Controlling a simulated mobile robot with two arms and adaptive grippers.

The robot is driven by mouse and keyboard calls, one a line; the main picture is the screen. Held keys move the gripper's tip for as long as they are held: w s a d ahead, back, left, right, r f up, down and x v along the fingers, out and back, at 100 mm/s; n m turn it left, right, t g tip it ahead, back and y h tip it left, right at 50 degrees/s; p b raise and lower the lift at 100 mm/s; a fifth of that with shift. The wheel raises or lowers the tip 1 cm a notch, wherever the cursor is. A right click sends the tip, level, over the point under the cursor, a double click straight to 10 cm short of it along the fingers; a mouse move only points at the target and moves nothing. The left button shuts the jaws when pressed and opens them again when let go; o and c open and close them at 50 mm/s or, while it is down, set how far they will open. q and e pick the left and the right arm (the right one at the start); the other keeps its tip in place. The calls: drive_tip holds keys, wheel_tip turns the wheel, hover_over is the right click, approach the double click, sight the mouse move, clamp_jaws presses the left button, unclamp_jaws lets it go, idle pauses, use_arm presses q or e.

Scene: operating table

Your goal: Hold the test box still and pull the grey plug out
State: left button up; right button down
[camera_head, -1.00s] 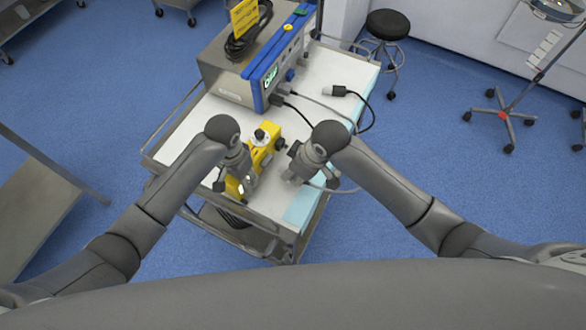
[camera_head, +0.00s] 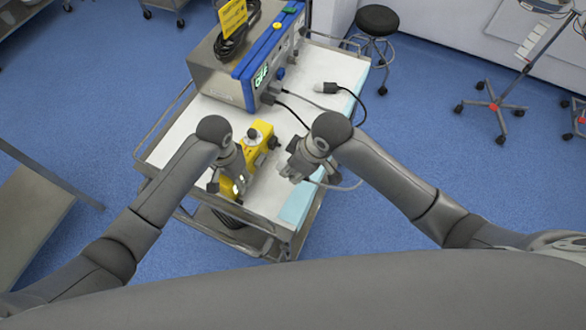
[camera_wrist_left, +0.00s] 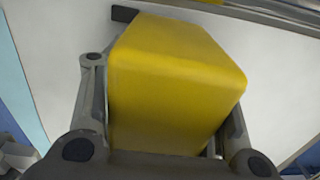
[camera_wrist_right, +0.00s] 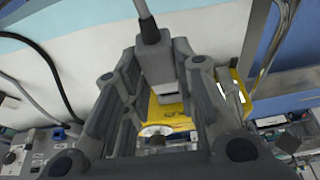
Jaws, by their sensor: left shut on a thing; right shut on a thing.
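The yellow test box (camera_head: 260,138) stands on the white cart top, with a dial on its top face. It fills the middle of the left wrist view (camera_wrist_left: 170,85). My left gripper (camera_head: 238,182) is shut on the box, one finger on each side. My right gripper (camera_head: 288,172) is shut to the right of the box, with a visible gap between them in the head view. In the right wrist view the grey plug (camera_wrist_right: 158,80) is between its fingers, cable trailing away. Its pale end lies in front of the yellow box; whether it still touches the socket is unclear.
A grey and blue device (camera_head: 225,75) with a display stands at the back of the cart. A loose dark plug (camera_head: 325,88) and cables lie to its right. A light blue strip (camera_head: 298,205) runs along the cart's right edge. A black stool (camera_head: 377,20) stands beyond.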

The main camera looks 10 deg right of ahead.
drive_tip(key=shift+v, duration=2.6)
drive_tip(key=shift+w, duration=0.15)
use_arm(q)
drive_tip(key=o, duration=1.3)
drive_tip(key=shift+o, duration=0.2)
wheel_tip(320, 180, up, 12)
drive_tip(key=shift+s+f, duration=0.1)
use_arm(e)
drive_tip(key=shift+a, duration=0.1)
